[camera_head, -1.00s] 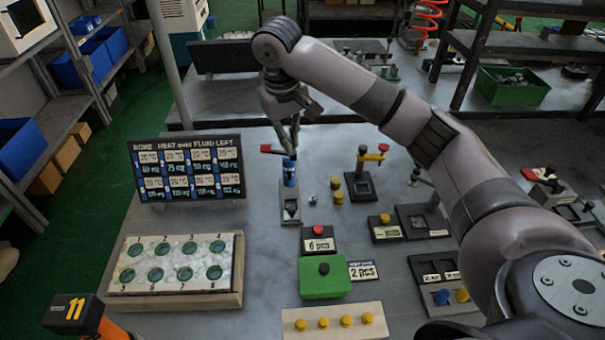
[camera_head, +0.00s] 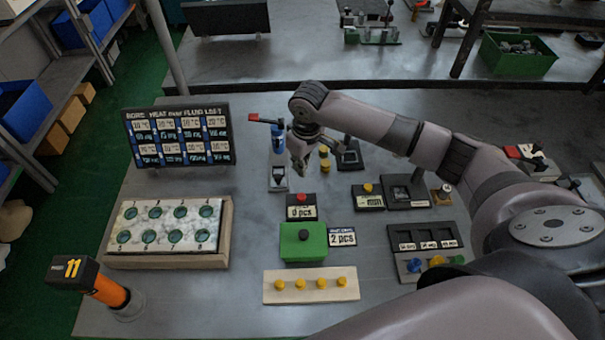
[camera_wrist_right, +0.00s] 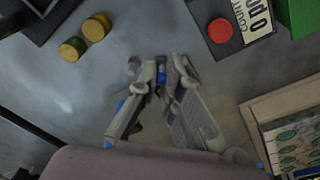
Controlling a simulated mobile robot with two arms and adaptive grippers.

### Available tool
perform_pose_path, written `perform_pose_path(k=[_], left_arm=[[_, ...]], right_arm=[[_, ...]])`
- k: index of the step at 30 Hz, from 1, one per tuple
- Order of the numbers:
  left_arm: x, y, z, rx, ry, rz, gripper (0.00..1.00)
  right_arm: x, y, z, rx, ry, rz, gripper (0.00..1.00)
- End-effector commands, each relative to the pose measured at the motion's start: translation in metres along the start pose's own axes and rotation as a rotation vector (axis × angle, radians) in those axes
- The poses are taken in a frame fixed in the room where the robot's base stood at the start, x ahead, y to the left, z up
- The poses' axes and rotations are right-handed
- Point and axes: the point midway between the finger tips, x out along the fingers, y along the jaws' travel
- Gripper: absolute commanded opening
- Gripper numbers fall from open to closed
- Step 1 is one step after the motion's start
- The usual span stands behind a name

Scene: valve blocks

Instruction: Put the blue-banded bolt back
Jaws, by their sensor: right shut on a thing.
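My right gripper (camera_head: 301,172) is low over the table, beside the blue lever stand and behind the counter with the red button. In the right wrist view, its two fingers (camera_wrist_right: 162,68) are closed around a small piece with a blue band (camera_wrist_right: 161,76), which I take to be the blue-banded bolt. Most of the bolt is hidden by the fingers, and I cannot make it out in the head view. A pale block with numbered round holes (camera_head: 118,251) lies at the left; its holes look greenish. My left gripper is not in view.
A lever stand (camera_head: 278,138) with a red handle is close by the gripper. A green box (camera_head: 303,248), a red-button counter (camera_head: 301,198) and a board with yellow pegs (camera_head: 270,296) stand in front. A post marked 11 (camera_head: 73,270) is at the front left; a sign panel (camera_head: 142,160) stands behind.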

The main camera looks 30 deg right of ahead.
Motion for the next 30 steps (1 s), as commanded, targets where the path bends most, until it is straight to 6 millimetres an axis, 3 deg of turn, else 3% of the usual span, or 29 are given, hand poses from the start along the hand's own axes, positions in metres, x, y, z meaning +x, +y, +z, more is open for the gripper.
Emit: perform_pose_path(k=[6, 12, 25, 26, 30], left_arm=[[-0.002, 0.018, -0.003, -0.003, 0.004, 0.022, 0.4], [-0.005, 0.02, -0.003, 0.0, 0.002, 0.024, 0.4], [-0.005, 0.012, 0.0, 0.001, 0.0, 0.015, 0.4], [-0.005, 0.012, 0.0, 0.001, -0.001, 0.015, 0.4], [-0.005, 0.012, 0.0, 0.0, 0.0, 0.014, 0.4]], right_arm=[[0.02, -0.001, 0.002, 0.001, -0.002, -0.001, 0.0], [0.048, -0.001, 0.005, 0.001, -0.001, -0.001, 0.0], [0.055, -0.002, 0.006, 0.001, 0.0, 0.0, 0.0], [0.055, -0.001, 0.005, 0.001, 0.001, 0.0, 0.08], [0.055, -0.001, 0.006, 0.001, 0.0, 0.0, 0.18]])
